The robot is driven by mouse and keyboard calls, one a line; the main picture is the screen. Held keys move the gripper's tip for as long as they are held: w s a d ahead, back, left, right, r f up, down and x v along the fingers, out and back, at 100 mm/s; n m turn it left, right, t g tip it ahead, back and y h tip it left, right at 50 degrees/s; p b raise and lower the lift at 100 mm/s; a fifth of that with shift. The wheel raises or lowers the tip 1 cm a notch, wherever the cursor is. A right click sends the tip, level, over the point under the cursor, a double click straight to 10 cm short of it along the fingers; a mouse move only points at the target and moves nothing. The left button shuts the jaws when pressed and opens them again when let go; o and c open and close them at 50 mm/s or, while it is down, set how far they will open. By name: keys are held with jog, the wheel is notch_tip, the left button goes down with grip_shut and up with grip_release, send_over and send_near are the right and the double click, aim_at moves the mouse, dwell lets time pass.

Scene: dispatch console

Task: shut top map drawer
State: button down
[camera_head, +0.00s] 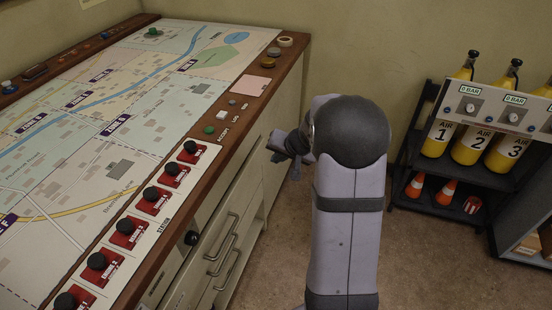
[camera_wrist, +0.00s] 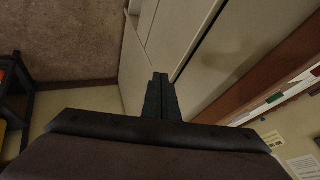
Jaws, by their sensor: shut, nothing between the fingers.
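The map drawers are in the pale front of the console, below the wooden rim, in the head view. Several bar handles (camera_head: 222,240) show there, one below another. The top map drawer (camera_head: 240,190) seems to stand out a little from the front, but I cannot tell how far. My gripper (camera_head: 277,148) is at the far end of this front, near the rim, partly hidden by my arm. In the wrist view my gripper (camera_wrist: 160,76) is shut and empty, its tips over a pale panel (camera_wrist: 170,35). I cannot tell whether they touch it.
The map console (camera_head: 100,130) carries a row of red switches with black knobs (camera_head: 130,225) along its near edge. A dark rack (camera_head: 440,185) with yellow air cylinders (camera_head: 470,148) and small orange cones (camera_head: 446,190) stands at the right. The floor between is clear.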

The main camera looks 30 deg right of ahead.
jog(key=s+d+f+m+h+b, duration=0.1)
jog(key=s+d+m+b, duration=0.1)
jog(key=s+d, duration=0.35)
jog(key=y, duration=0.7)
send_near(230, 200)
notch_tip(230, 200, down, 3)
jog(key=shift+n+g, duration=0.4)
jog(key=shift+w+a+f, duration=0.1)
jog(key=shift+w+a, duration=1.4)
jog(key=shift+w, duration=0.1)
